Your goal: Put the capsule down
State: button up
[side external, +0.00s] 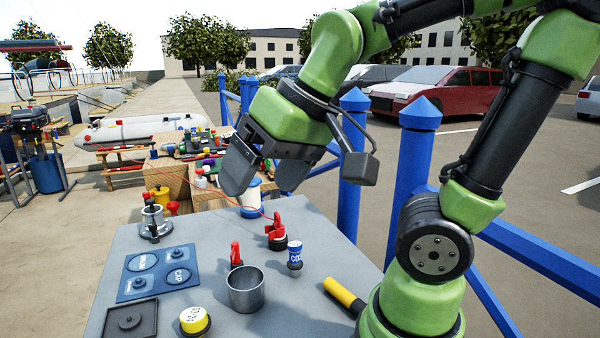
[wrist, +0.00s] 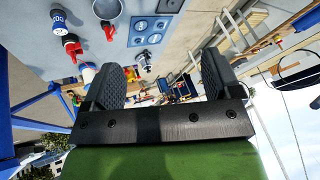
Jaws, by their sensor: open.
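The blue-and-white labelled cylinder (side external: 295,254), which looks like the capsule, stands upright on the grey table (side external: 226,232), to the right of the metal cup (side external: 245,290). It also shows at the upper left of the wrist view (wrist: 60,21), apart from the fingers. My gripper (side external: 265,178) is open and empty, raised above the table's far edge. In the wrist view, its two dark fingers (wrist: 163,80) are spread wide with nothing between them.
Two red-handled fittings (side external: 277,233) (side external: 236,255) stand near the cylinder. A blue panel with round marks (side external: 139,285), a black tray (side external: 130,320), a yellow cap (side external: 194,320) and a yellow-handled tool (side external: 343,295) lie around the cup. Blue posts (side external: 405,190) stand behind the table.

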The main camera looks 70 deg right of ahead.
jog(key=shift+t+y, duration=0.3)
jog(key=shift+t, duration=0.4)
jog(key=shift+s+a+r, duration=0.1)
jog(key=shift+s+r, duration=0.1)
jog(key=shift+s, duration=1)
jog(key=shift+s+a+r, duration=0.1)
jog(key=shift+s+r, duration=0.1)
jog(key=shift+s, duration=0.95)
